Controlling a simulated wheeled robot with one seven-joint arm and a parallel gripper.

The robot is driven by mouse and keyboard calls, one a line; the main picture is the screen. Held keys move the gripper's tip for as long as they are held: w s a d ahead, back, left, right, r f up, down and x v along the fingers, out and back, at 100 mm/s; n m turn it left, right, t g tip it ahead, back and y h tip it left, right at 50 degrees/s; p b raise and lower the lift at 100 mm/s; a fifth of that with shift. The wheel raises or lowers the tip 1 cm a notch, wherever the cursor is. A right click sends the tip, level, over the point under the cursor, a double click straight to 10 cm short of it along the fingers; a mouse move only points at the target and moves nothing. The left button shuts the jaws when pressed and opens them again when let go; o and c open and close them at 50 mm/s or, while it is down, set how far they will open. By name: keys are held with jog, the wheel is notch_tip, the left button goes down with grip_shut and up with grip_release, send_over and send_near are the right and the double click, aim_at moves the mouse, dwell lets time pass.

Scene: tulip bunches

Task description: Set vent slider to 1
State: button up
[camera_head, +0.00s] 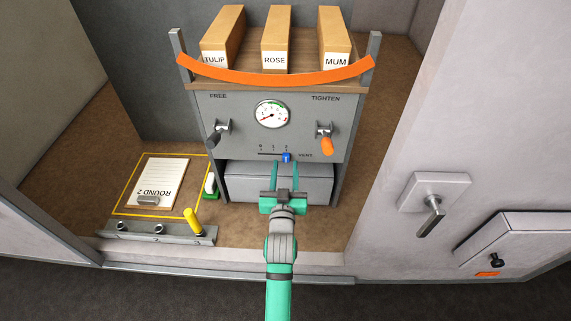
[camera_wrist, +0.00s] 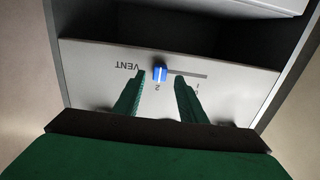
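The vent slider has a blue knob (camera_head: 286,157) on a dark horizontal slot in the grey panel (camera_head: 240,140), left of the word VENT. The knob sits at the right end of the slot, by the last mark. The wrist view shows it upside down: the blue knob (camera_wrist: 160,73) is at the slot's left end, by the mark 2, with the slot running right. My gripper (camera_head: 284,165) is open in front of the panel. In the wrist view my gripper's green fingertips (camera_wrist: 159,77) lie on either side of the knob, with gaps showing. I cannot tell how deep they reach.
Above the slider are a dial (camera_head: 272,114), a dark lever (camera_head: 217,133) at FREE and an orange-tipped lever (camera_head: 326,141) at TIGHTEN. A grey box (camera_head: 245,184) sits below the panel. A clipboard (camera_head: 155,183) and a yellow-handled lever (camera_head: 193,220) are at left.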

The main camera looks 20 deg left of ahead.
aim_at(286, 158)
jog(key=shift+x, duration=1.1)
jog(key=shift+c, duration=0.4)
grip_shut()
